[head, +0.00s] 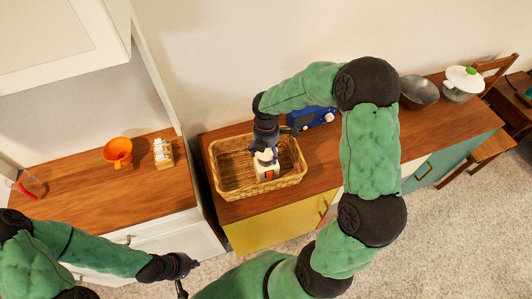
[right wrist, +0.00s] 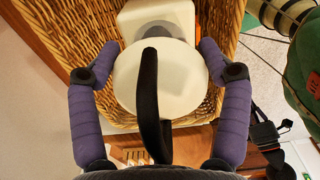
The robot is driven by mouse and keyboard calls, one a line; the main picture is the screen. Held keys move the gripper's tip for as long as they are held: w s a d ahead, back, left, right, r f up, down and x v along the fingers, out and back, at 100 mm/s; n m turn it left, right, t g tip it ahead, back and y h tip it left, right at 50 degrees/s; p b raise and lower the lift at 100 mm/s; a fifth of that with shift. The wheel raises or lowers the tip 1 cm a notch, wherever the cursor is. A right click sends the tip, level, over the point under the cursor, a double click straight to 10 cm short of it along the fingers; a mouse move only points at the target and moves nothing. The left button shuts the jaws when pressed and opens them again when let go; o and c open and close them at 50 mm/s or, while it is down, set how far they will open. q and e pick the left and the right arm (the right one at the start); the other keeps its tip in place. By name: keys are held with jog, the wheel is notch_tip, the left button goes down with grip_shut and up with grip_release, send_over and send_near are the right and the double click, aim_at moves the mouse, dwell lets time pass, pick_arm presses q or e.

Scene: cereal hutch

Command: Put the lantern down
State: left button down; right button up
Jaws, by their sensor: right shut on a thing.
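The lantern (head: 267,172) is white with a small orange-brown window. It is at the front right part of the wicker basket (head: 217,172); whether its base touches the basket floor cannot be told. My right gripper (head: 265,155) is shut on its top from above. In the right wrist view the pale rounded lantern top (right wrist: 185,85) sits between the purple fingers of the right gripper (right wrist: 157,65), with a dark strap-like handle across it. The wicker wall (right wrist: 228,35) is around it. My left gripper (head: 180,282) is low at the left, over the floor, away from the lantern.
A blue device (head: 312,117) stands behind the basket on the wooden cabinet top. A metal bowl (head: 419,91) and a white pot with a green knob (head: 463,82) stand further right. An orange funnel-like cup (head: 118,151) and a small rack (head: 163,153) are on the left counter.

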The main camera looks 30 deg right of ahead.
jog(key=shift+f, duration=0.5)
jog(key=o, duration=1.7)
jog(key=shift+c, duration=0.2)
notch_tip(320, 180, up, 12)
jog(key=shift+r+p, duration=0.1)
jog(key=shift+p, duration=1.05)
